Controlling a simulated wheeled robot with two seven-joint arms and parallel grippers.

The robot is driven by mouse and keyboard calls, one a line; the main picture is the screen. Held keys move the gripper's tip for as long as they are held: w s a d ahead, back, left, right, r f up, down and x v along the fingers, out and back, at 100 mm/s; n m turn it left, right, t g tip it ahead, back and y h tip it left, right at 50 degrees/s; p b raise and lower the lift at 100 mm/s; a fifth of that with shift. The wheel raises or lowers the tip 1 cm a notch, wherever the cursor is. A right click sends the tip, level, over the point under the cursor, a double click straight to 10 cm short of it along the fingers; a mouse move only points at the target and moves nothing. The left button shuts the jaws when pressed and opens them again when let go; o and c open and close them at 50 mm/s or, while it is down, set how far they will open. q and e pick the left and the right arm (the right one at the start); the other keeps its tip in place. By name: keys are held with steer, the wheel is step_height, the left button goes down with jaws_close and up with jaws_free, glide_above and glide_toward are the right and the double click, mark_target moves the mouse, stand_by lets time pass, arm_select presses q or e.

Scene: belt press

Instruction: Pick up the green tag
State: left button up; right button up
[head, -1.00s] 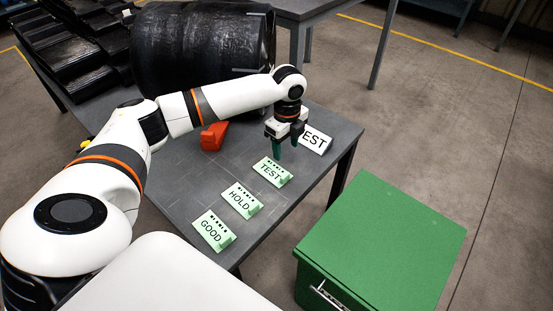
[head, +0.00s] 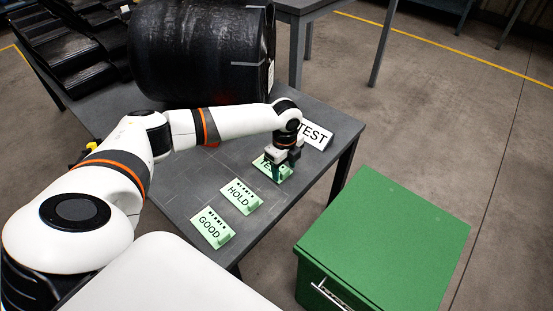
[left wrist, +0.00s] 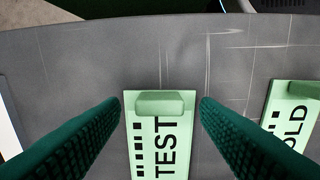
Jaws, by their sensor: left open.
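Several light green tags lie on the grey table. The TEST tag (head: 266,167) is partly hidden under my left gripper (head: 277,172) in the head view. In the left wrist view the TEST tag (left wrist: 158,145) and its raised grip block sit between the two open dark green fingers (left wrist: 160,130), with a gap on each side. The HOLD tag (head: 241,197) lies nearer, and part of it shows at the right of the left wrist view (left wrist: 292,115). The GOOD tag (head: 212,229) lies nearest. My right gripper is not in view.
A large black roll (head: 200,55) lies at the back of the table (head: 190,185). A green cabinet (head: 385,235) stands on the floor to the right. Bare table lies left of the tags.

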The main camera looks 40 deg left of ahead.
arm_select(q)
steer(key=shift+c, duration=0.4)
steer(key=c, duration=1)
steer(key=shift+r, duration=0.1)
